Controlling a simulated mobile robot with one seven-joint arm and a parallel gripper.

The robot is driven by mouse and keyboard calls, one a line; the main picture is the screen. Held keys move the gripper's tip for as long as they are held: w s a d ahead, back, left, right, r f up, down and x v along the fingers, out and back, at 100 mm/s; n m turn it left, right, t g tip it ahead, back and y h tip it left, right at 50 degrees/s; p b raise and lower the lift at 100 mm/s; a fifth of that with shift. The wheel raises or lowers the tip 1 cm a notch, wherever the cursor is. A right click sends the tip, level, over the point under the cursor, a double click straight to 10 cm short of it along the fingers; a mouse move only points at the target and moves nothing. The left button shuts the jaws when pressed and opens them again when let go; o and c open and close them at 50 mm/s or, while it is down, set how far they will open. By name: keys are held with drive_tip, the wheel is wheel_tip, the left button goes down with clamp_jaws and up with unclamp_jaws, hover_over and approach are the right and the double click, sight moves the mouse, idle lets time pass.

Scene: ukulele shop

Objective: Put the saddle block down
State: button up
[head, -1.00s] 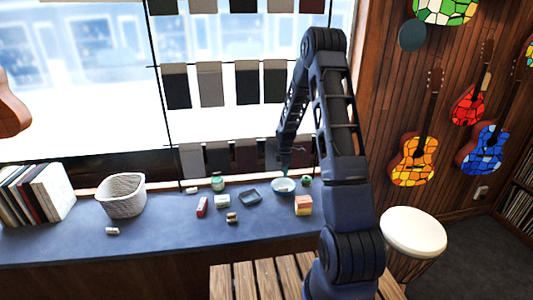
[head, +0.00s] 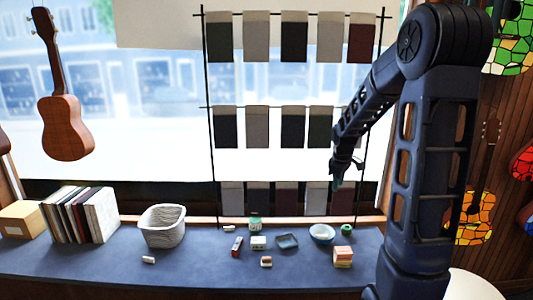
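My gripper (head: 339,183) hangs in the air above the blue counter (head: 200,266), in front of the hanging fabric samples. It is small and dark here, with a greenish patch at its tip. I cannot tell whether its fingers are open or shut, or whether they hold the saddle block. I cannot tell if either is the saddle block.
A woven basket (head: 162,234) and upright books (head: 84,215) are further left. The counter's front left is clear.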

drive_tip(key=s+r+m+t, duration=0.1)
drive_tip(key=s+r+m, duration=0.2)
drive_tip(key=s, duration=0.6)
drive_tip(key=s+r+m, duration=0.3)
drive_tip(key=s+r, duration=0.1)
drive_tip(key=s, duration=0.6)
drive_tip(key=s+r+m+t, duration=0.1)
drive_tip(key=s+r+m, duration=0.3)
drive_tip(key=s, duration=0.5)
drive_tip(key=shift+s+a+r+t, duration=0.15)
drive_tip(key=shift+a+r+t, duration=0.05)
drive_tip(key=shift+r+t, duration=0.1)
